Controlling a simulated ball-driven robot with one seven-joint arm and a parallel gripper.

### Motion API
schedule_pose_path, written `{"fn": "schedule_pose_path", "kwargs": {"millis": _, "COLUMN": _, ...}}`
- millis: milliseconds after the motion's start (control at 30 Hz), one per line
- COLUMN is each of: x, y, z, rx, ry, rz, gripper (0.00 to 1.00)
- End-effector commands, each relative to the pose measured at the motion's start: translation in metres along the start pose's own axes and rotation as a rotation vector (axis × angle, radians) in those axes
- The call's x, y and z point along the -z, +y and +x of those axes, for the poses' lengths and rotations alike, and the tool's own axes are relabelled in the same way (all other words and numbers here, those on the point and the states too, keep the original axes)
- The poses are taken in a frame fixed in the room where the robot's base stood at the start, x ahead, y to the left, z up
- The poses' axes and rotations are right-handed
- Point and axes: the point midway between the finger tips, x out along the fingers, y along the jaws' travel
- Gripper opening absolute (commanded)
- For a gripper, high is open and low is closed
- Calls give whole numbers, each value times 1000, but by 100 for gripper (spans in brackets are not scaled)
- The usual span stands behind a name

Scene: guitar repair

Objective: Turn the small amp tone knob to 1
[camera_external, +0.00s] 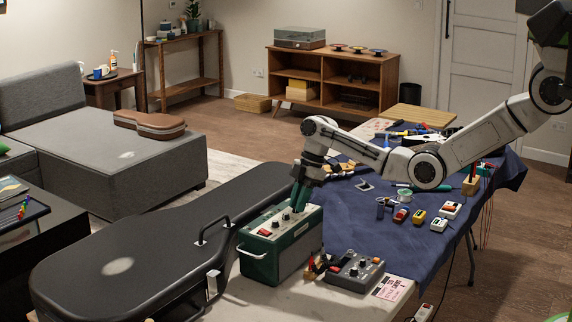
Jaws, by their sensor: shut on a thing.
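The small amp (274,270) is a green box with a light top panel, standing on the table beside the guitar case. Its top panel (262,226) carries a red switch and several small dark knobs. My gripper (294,208) points down at the right end of this panel, its green fingers touching or almost touching it. The fingers are shut on a knob there, which they mostly hide. The knob's pointer and the scale numbers are too small to read.
A long black guitar case (140,255) lies left of the amp. A grey pedal box (354,272) with knobs stands close on the right. Small pedals (419,216) and tools lie on the blue cloth (345,225).

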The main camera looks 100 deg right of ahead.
Motion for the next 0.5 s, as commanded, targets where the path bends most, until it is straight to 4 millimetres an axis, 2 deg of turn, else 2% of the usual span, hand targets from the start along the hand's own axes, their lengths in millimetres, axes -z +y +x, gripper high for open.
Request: {"fn": "schedule_pose_path", "kwargs": {"millis": 500, "x": 2, "y": 2, "z": -1, "rx": 30, "ry": 2, "rz": -80, "gripper": 0}}
